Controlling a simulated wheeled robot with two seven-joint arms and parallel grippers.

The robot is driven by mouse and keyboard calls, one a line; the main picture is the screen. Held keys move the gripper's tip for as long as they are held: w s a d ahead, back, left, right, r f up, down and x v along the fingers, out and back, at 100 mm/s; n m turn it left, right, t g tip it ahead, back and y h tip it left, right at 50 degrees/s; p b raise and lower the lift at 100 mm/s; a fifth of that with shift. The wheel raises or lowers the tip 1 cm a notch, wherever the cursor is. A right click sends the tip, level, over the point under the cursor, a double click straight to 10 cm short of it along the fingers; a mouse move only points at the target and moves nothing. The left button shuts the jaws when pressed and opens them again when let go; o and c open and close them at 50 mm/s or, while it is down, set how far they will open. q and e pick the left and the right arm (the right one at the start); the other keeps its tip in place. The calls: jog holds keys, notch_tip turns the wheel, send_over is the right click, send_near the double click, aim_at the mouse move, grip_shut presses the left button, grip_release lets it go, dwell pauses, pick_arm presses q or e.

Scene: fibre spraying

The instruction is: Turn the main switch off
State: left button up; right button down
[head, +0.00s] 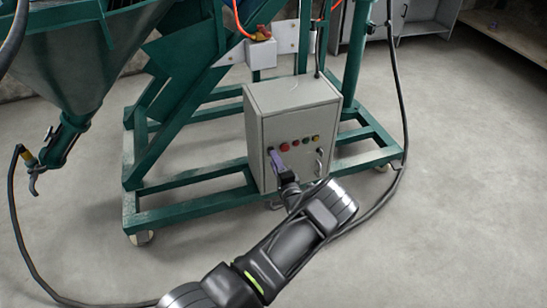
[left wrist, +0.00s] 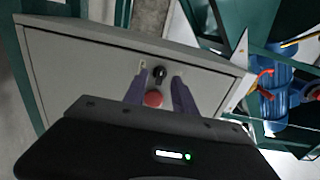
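A grey control box (head: 288,110) stands on the green frame, with a row of coloured buttons on its front. My left gripper (head: 273,153) is at the left part of that front and covers some of it. In the left wrist view, a black knob (left wrist: 160,72), which looks like the main switch, sits on the panel above a red button (left wrist: 153,99). The purple fingers of my left gripper (left wrist: 159,78) are apart, one on each side of the knob. Contact with the knob cannot be told. My right gripper is not in view.
The green frame (head: 190,215) surrounds the box's base. A metal hopper (head: 75,60) is at the left. A black cable (head: 399,85) hangs to the right of the box. The concrete floor (head: 450,200) at right is clear. Blue canisters (left wrist: 275,90) show in the left wrist view.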

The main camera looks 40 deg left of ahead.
pick_arm(q)
jog(key=p+v, duration=0.1)
jog(key=v, duration=0.4)
jog(key=shift+s+d, duration=0.1)
jog(key=shift+d, duration=0.15)
